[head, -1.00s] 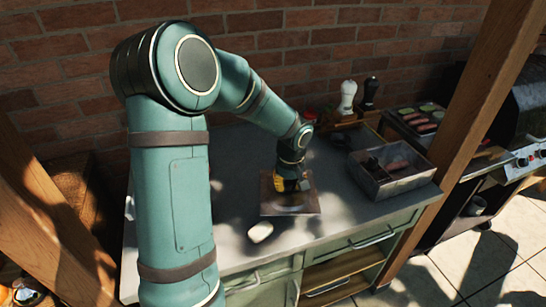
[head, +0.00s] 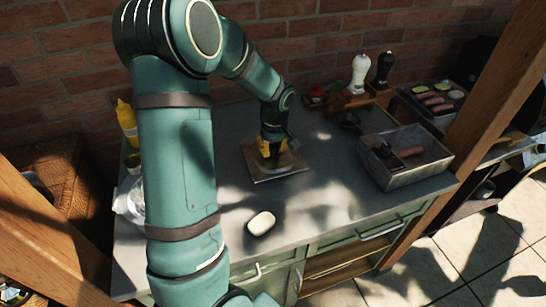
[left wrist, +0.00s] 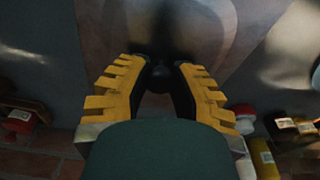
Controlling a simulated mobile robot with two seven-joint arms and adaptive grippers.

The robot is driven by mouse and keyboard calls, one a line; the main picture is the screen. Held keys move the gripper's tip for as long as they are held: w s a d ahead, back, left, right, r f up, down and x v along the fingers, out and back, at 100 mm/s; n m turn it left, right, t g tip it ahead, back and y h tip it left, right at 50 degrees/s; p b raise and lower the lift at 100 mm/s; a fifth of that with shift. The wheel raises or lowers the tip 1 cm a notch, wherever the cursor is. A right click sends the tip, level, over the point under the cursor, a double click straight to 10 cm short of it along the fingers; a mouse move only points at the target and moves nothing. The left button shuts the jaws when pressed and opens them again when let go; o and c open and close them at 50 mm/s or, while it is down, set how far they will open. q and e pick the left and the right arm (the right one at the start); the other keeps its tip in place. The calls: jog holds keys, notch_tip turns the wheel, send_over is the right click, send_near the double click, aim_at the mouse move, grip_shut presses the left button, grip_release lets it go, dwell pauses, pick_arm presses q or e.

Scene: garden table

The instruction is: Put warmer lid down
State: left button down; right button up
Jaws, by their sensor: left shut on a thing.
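The warmer lid (head: 262,178) is a flat, square, brownish metal plate on or just above the grey counter, near the middle of the head view. My left gripper (head: 272,150) comes down over it from above, its yellow fingers at the lid's middle. In the left wrist view the gripper (left wrist: 158,85) is shut on a dark round knob (left wrist: 160,74), with the lid's sheet (left wrist: 115,30) beyond it. I cannot tell whether the lid touches the counter all round. My right gripper is not in view.
A metal bin (head: 400,180) stands to the right on the counter (head: 330,205). A white rounded object (head: 261,223) lies in front of the lid. White (head: 359,73) and black (head: 384,70) mills stand behind. A yellow bottle (head: 127,122) is at left. Counter between lid and bin is mostly free.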

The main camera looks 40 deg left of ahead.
aim_at(273, 154)
pick_arm(q)
jog(key=shift+f+b, duration=0.3)
jog(key=shift+f, duration=1.55)
jog(key=shift+f, duration=0.1)
jog(key=c, duration=0.9)
grip_release()
jog(key=shift+o, duration=0.2)
